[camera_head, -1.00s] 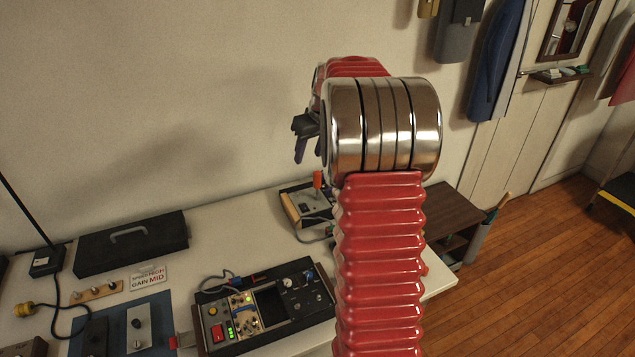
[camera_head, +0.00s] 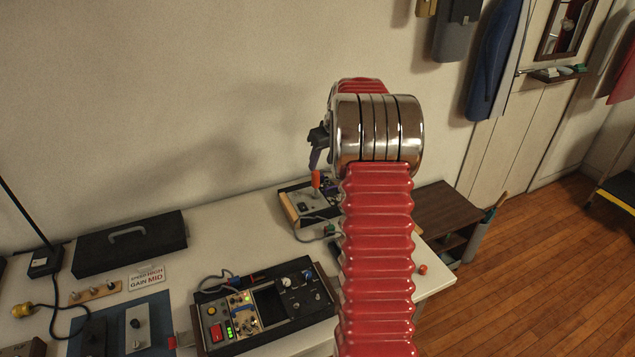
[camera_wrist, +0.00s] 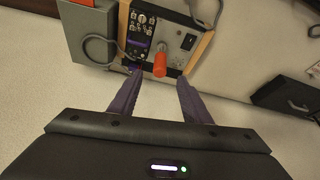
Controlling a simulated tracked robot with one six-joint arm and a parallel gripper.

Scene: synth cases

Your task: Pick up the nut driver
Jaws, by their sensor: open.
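An orange-red handle (camera_head: 316,179), which looks like the nut driver, stands up at the small wood-sided instrument box at the back of the bench. In the wrist view the handle (camera_wrist: 160,65) appears in front of the box's panel, its lower part hard to make out. My gripper (camera_wrist: 159,85) is open and empty, its two purple fingers pointing toward the box. The handle appears between and just beyond the fingertips, apart from both. In the head view my gripper (camera_head: 317,160) shows just above the handle, and my arm covers part of the box's right side.
The small instrument box (camera_head: 292,207) has a grey cable. A larger control unit (camera_head: 230,343) stands at the front, and a black case (camera_head: 130,245) lies at the back left. A small orange-red object (camera_head: 422,269) lies near the bench's right edge. Bare bench lies between.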

